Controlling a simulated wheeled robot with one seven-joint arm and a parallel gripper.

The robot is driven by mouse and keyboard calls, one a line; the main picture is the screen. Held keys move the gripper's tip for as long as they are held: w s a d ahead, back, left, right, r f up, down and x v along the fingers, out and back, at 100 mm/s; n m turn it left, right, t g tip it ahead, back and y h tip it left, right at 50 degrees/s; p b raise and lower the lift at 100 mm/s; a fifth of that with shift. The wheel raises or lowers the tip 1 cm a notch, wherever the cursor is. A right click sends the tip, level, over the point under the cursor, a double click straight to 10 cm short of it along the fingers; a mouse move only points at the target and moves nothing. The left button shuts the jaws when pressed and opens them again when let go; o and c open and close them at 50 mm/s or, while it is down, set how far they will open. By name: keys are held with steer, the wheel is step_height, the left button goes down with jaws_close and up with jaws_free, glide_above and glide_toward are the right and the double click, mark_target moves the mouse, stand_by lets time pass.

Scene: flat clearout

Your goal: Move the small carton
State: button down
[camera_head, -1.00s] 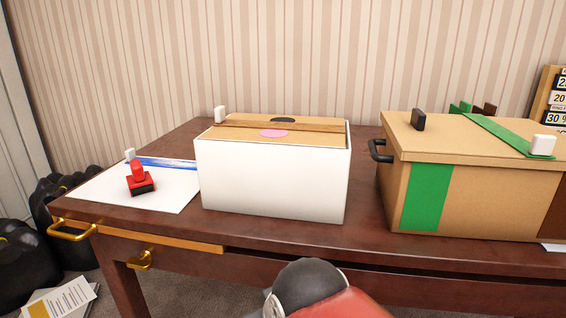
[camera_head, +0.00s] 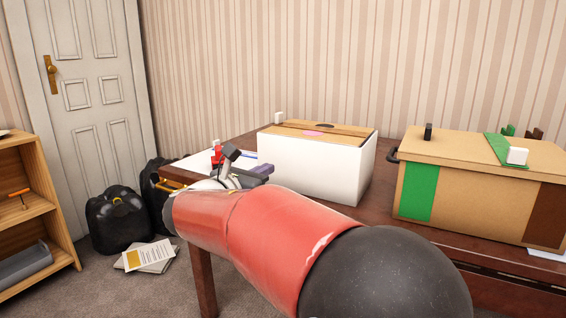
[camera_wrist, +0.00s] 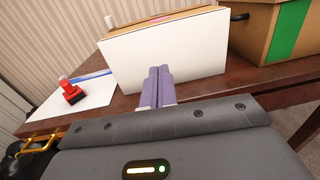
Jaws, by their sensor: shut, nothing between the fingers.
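The smaller carton (camera_head: 318,165) has white sides and a tan top with a pink oval and a dark oval. It stands upright on the dark wooden table. My gripper (camera_head: 264,170) is at its left front, over the table's front edge in the picture. In the wrist view the purple fingers (camera_wrist: 158,72) are shut together and empty, pointing at the carton's white front (camera_wrist: 195,50). I cannot tell whether they touch it. My red arm hides part of the table front.
A larger brown box (camera_head: 465,190) with a green stripe and dark handle stands right of the carton. A red stamp (camera_wrist: 72,92) lies on a white sheet (camera_wrist: 92,97) to the left. Black bags (camera_head: 118,215) and papers (camera_head: 150,255) are on the floor near a shelf (camera_head: 35,205).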

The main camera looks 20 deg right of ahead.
mark_target(301, 150)
steer(key=p+x, duration=0.1)
steer(key=x, duration=1.3)
